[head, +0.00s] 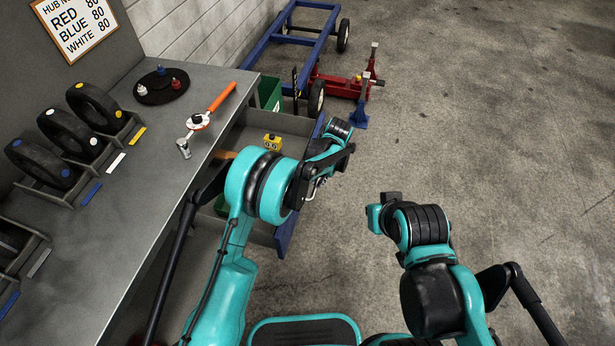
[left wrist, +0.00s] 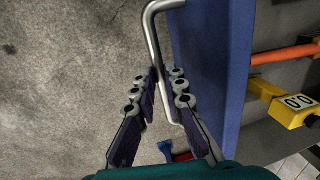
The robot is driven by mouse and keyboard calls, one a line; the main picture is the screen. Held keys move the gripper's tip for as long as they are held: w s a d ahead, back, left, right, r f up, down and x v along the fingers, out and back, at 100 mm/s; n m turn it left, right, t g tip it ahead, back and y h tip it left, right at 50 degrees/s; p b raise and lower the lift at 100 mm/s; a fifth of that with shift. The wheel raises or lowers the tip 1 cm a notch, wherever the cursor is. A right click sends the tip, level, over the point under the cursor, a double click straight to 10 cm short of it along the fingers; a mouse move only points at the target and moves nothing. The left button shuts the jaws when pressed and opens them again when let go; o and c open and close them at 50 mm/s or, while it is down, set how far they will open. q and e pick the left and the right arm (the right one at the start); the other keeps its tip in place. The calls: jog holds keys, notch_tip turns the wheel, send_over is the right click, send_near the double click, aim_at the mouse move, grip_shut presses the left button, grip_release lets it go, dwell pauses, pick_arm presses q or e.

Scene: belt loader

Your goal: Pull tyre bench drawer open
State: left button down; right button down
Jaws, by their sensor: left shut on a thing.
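The tyre bench drawer (head: 292,124) is a grey box with a blue front (head: 285,232). It stands pulled out from under the bench, with its inside showing. In the left wrist view the blue front (left wrist: 212,75) has a bent metal bar handle (left wrist: 153,38). My left gripper (left wrist: 166,76) is shut on this handle, with fingers on both sides of the bar.
On the bench (head: 135,200) are several tyres in racks, a torque wrench (head: 213,108) and a round black tray (head: 162,86). A blue frame trolley (head: 301,40) and red jack stand behind. Floor on the right is clear.

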pick_arm(q)
jog(key=shift+s+d, duration=0.25)
jog(key=shift+d, duration=0.5)
jog(key=c, duration=1.6)
grip_release()
jog(key=shift+o, duration=0.2)
jog(key=shift+r, duration=0.1)
notch_tip(320, 180, up, 12)
jog(key=d, duration=0.2)
jog(key=shift+s+f, duration=0.2)
jog(key=shift+s, duration=0.2)
